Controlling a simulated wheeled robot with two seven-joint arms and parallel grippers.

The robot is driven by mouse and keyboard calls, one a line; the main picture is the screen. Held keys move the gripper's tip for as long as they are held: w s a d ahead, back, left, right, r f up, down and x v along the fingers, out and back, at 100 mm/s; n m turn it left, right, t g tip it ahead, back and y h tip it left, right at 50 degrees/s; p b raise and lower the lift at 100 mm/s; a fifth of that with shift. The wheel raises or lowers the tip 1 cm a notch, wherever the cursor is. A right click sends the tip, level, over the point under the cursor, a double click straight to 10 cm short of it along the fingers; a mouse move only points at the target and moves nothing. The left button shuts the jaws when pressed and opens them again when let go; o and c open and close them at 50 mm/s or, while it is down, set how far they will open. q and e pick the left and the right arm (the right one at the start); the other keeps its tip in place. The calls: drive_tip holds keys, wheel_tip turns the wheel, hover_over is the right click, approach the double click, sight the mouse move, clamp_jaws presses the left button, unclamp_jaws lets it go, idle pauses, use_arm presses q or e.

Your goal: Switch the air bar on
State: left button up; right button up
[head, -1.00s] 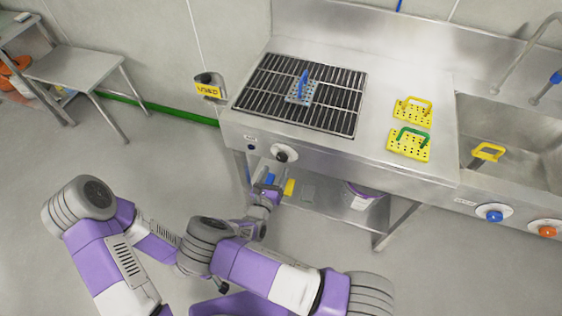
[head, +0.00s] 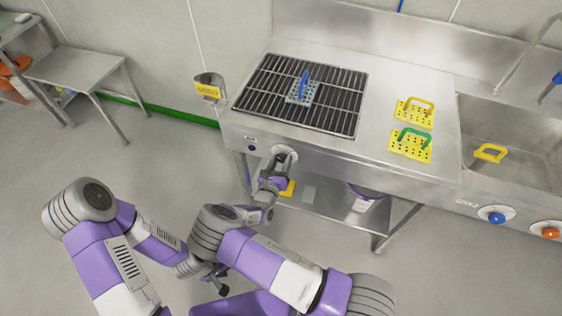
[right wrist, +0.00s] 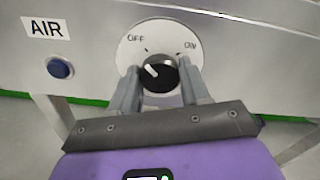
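The air bar's black knob (right wrist: 160,74) sits on a white round dial (right wrist: 130,48) marked OFF at upper left and ON at upper right. Its white pointer is turned to the upper left, toward OFF. My right gripper (right wrist: 158,80) is open with one finger on each side of the knob; I cannot tell whether they touch it. In the head view my right gripper (head: 279,163) is at the bench front and covers most of the knob. An AIR label (right wrist: 45,28) is left of the dial. My left gripper (head: 220,284) is low and partly hidden.
A blue button (right wrist: 60,68) is under the AIR label. Above is a black grate (head: 265,95) with a blue-handled block (head: 300,92). Yellow perforated blocks (head: 412,146) lie to the right beside the sink (head: 530,140). A lower shelf (head: 330,205) is under the bench.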

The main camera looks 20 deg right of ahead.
drive_tip(key=shift+c, duration=1.2)
drive_tip(key=shift+m, duration=0.3)
drive_tip(key=m+p, duration=0.1)
drive_tip(key=m, duration=0.1)
drive_tip(key=shift+m, duration=0.3)
drive_tip(key=m+p, duration=0.1)
drive_tip(key=m, duration=0.4)
drive_tip(key=shift+p, duration=0.3)
drive_tip(key=m, duration=0.9)
drive_tip(key=shift+m, duration=0.3)
